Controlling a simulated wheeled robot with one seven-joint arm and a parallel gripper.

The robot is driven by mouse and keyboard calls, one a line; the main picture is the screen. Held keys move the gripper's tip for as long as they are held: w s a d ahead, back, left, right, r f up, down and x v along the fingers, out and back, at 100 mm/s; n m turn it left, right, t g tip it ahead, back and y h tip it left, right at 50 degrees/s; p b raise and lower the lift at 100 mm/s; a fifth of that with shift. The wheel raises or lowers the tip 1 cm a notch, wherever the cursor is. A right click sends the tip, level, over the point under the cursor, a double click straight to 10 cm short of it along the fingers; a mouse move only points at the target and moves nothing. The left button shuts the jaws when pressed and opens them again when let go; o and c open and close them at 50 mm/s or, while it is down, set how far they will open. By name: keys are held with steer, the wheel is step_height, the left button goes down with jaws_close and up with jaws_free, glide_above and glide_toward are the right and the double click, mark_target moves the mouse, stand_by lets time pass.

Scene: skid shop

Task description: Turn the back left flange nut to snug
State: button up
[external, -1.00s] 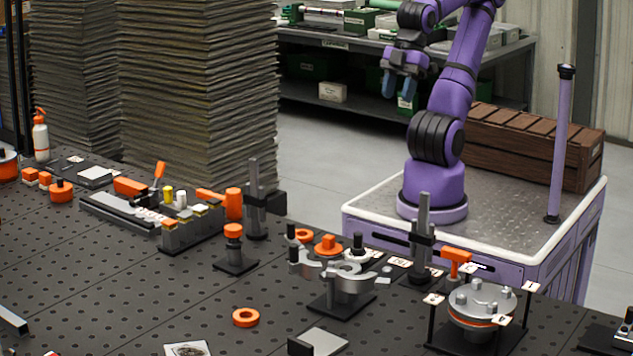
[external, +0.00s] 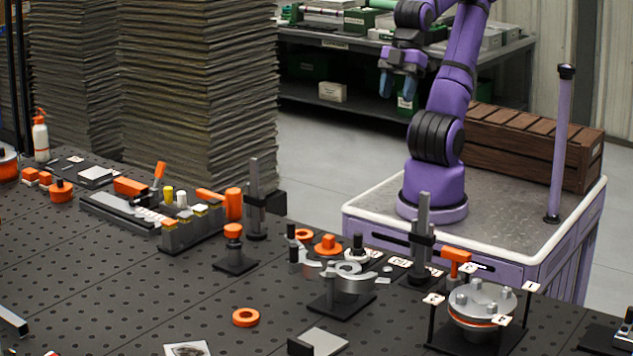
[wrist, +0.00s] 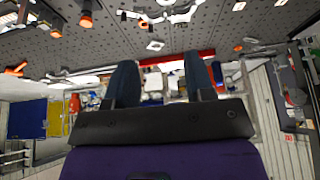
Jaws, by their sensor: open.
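The flange (external: 478,303) is a round grey metal disc with several bolts or nuts on top and an orange ring beneath. It sits on a black stand at the right of the dark perforated table in the external view. Numbered white tags stand around it, too small to read surely. I cannot tell which nut is the back left one. My gripper (external: 398,84) is open and empty, high above the floor behind the table, well apart from the flange. In the wrist view its two dark fingers (wrist: 163,82) are spread with nothing between them.
An orange-headed tool (external: 456,258) stands just behind the flange. A grey post (external: 424,235) and a silver clamp-like fixture (external: 348,278) stand to its left. An orange ring (external: 245,317) lies on the table (external: 120,290). Tall stacks of sheets (external: 198,90) rise at the back left.

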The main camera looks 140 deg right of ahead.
steer(key=w+a+n+g+y, duration=0.1)
steer(key=w+a+n+g, duration=0.1)
steer(key=w+a, duration=0.7)
steer(key=n+g+h, duration=0.1)
steer(key=n+g, duration=0.2)
steer(key=n, duration=0.1)
glide_above(493, 305)
step_height(493, 305, down, 20)
step_height(493, 305, down, 10)
steer(key=shift+r, duration=0.15)
steer(key=shift+c, duration=0.2)
jaws_close()
